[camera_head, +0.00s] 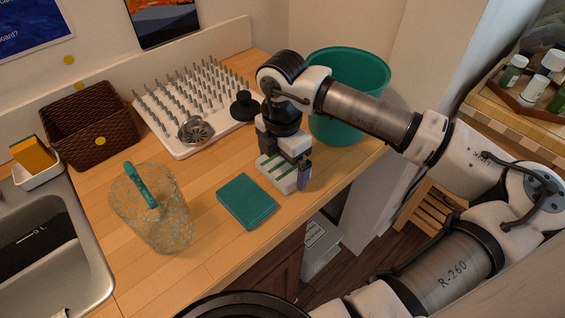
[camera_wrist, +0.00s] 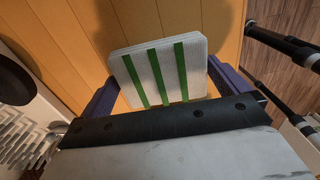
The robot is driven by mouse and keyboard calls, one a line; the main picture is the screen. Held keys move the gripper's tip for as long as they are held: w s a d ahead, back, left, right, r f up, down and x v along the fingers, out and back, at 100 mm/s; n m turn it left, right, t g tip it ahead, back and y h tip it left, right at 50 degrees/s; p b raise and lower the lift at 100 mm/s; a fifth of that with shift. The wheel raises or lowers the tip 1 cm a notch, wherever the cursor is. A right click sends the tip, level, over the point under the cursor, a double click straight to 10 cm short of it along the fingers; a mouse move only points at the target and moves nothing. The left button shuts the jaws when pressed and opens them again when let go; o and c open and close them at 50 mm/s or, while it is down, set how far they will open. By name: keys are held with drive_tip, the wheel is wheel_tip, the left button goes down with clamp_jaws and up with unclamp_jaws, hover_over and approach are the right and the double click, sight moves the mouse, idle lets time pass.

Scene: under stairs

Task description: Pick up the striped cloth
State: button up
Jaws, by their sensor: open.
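The striped cloth (camera_wrist: 160,72) is a white folded square with green stripes. In the wrist view it lies flat-looking between the two purple fingers of my gripper (camera_wrist: 167,78), and its near edge is hidden by the gripper body. In the head view the cloth (camera_head: 275,170) shows below my gripper (camera_head: 288,172), near the counter's front edge. My gripper is open, with a finger on either side of the cloth; I cannot tell whether either finger touches it.
A teal folded cloth or sponge (camera_head: 247,201) lies just left. A speckled clear bin (camera_head: 168,225) stands farther left, a pegged white rack (camera_head: 178,137) behind, and a teal bucket (camera_head: 349,72) behind right. A brown basket (camera_head: 90,148) is near the sink (camera_head: 92,262).

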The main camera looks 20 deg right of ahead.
sight(282, 163)
drive_tip(key=c, duration=0.6)
wheel_tip(282, 163, up, 20)
drive_tip(key=p, duration=0.7)
drive_tip(key=shift+p, duration=0.3)
drive_tip(key=o, duration=0.4)
drive_tip(key=c, duration=0.8)
